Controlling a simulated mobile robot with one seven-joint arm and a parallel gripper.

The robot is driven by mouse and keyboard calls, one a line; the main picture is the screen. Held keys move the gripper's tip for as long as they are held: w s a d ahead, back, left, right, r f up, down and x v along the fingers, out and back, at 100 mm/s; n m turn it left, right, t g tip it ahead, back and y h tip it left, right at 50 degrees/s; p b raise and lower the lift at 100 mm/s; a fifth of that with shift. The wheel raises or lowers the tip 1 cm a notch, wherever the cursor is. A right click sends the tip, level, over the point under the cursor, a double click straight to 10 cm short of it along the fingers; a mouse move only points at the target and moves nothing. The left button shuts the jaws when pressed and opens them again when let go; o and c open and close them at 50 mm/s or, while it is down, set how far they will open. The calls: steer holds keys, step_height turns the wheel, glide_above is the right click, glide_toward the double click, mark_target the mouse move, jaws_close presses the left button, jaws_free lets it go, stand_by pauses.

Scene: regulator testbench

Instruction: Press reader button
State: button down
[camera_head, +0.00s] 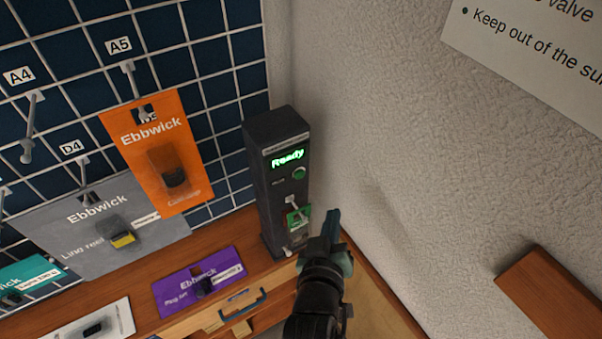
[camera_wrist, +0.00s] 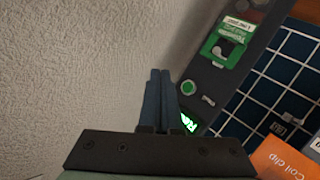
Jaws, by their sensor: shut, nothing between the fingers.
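The reader (camera_head: 277,180) is a tall dark box standing in the corner on the wooden counter. Its lit screen (camera_head: 287,158) says "Ready" in green. A round green button (camera_head: 299,173) sits just below the screen; in the wrist view the button (camera_wrist: 188,87) is just right of my fingertips. A small green card (camera_head: 298,217) hangs on the reader's front, and it also shows in the wrist view (camera_wrist: 226,45). My gripper (camera_head: 333,222) is shut and empty, to the right of the reader and lower than the button in the head view. I cannot tell whether it touches the reader.
A wire grid with hooks holds an orange "Ebbwick" package (camera_head: 157,150) and a grey one (camera_head: 103,228) left of the reader. A purple package (camera_head: 200,282) lies on the counter. The pale wall (camera_head: 400,170) is close on the right.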

steer(key=w+a+b, duration=0.4)
steer(key=w+a, duration=0.1)
steer(key=w, duration=0.2)
steer(key=shift+a, duration=0.15)
stand_by(2.1)
steer(key=shift+w+a, duration=0.15)
steer(key=shift+w, duration=0.15)
steer(key=shift+w+a+b, duration=0.3)
steer(key=shift+w+b, duration=0.1)
stand_by(0.7)
stand_by(0.3)
steer(key=shift+s+d+p, duration=0.5)
steer(key=shift+s, duration=0.25)
steer(key=s+d+p, duration=0.1)
steer(key=s, duration=0.1)
steer(key=s+d+p, duration=0.1)
steer(key=s+d, duration=0.1)
